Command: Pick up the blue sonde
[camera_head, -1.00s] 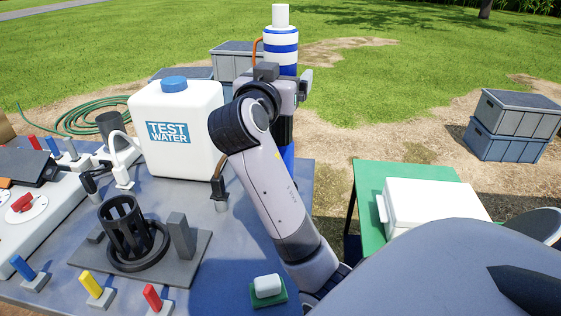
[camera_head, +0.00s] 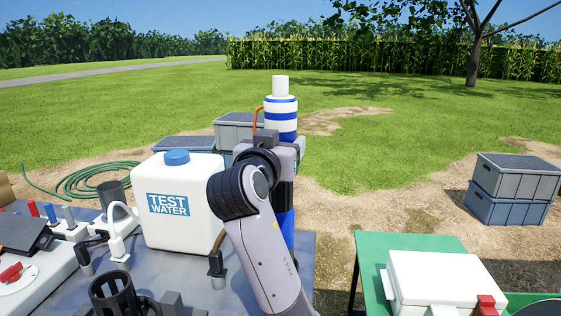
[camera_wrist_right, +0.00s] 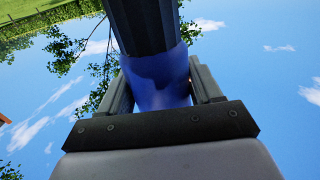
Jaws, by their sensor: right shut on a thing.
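The blue sonde (camera_head: 281,118) is a tall upright cylinder with blue and white bands, a white top and an orange loop at its side. Its plain blue lower part shows below my gripper, and its bottom end is hidden behind my arm. My right gripper (camera_head: 281,150) is shut around the sonde's body below the bands. In the right wrist view the sonde (camera_wrist_right: 158,75) sits between both fingers, with a blue section at the jaws and a dark section beyond. My left gripper is not in view.
A white test water jug (camera_head: 181,215) stands left of the sonde on the grey table (camera_head: 190,292). A dark slotted holder (camera_head: 113,296) is at the front. A green table (camera_head: 372,272) with a white box (camera_head: 440,278) is at the right. Grey crates (camera_head: 515,178) stand on the ground behind.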

